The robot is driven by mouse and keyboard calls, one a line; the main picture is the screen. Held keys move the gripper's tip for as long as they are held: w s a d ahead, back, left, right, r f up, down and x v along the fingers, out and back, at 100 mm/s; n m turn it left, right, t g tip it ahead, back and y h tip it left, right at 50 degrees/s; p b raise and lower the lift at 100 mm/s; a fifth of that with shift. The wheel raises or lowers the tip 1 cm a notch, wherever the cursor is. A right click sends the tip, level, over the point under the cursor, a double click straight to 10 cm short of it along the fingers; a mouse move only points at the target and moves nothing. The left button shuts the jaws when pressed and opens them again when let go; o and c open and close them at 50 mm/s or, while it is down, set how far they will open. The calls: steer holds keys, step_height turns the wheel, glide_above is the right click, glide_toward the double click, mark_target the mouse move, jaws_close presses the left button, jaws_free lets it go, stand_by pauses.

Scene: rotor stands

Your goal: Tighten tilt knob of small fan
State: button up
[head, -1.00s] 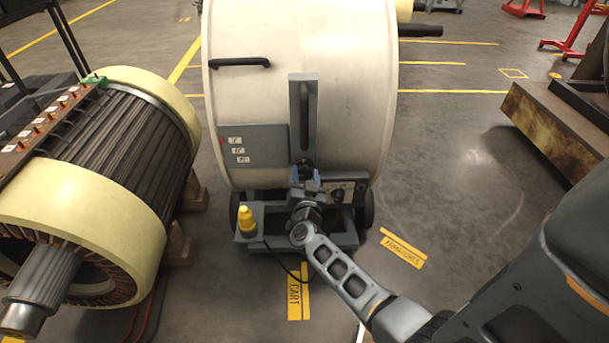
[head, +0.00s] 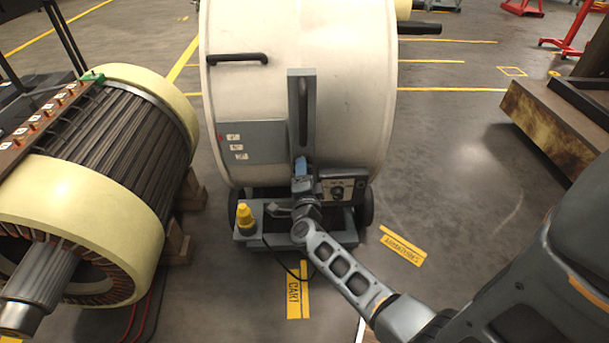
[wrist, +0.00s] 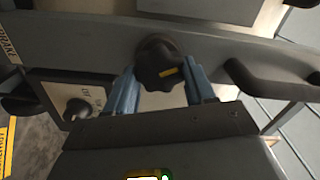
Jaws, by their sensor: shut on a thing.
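The fan (head: 345,100) is a cream drum on a dark wheeled base, in the middle of the head view. A grey upright bracket (head: 293,100) with a black handle runs down its front. The tilt knob (wrist: 158,60) is black and lobed with a yellow mark, and sits on the grey bar in the wrist view. My gripper (wrist: 162,84) is shut on the knob, one blue finger on each side. In the head view my gripper (head: 302,170) is at the bracket's lower end and hides the knob.
A control panel with a dial (head: 337,190) is just right of my gripper. A yellow beacon (head: 245,217) stands on the base at left. A large wound rotor (head: 130,140) fills the left side.

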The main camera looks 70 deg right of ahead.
steer(key=m+b, duration=0.1)
steer(key=m, duration=0.4)
steer(key=shift+f+m+b, duration=0.2)
steer(key=shift+m+b, duration=0.1)
steer(key=shift+b, duration=0.05)
stand_by(0.4)
steer(key=o, duration=1.1)
steer(key=shift+r, duration=0.1)
steer(key=shift+c, duration=0.2)
steer(key=p+v, duration=0.1)
steer(key=v, duration=0.6)
steer(key=shift+s+a, duration=0.2)
steer(key=shift+a, duration=0.15)
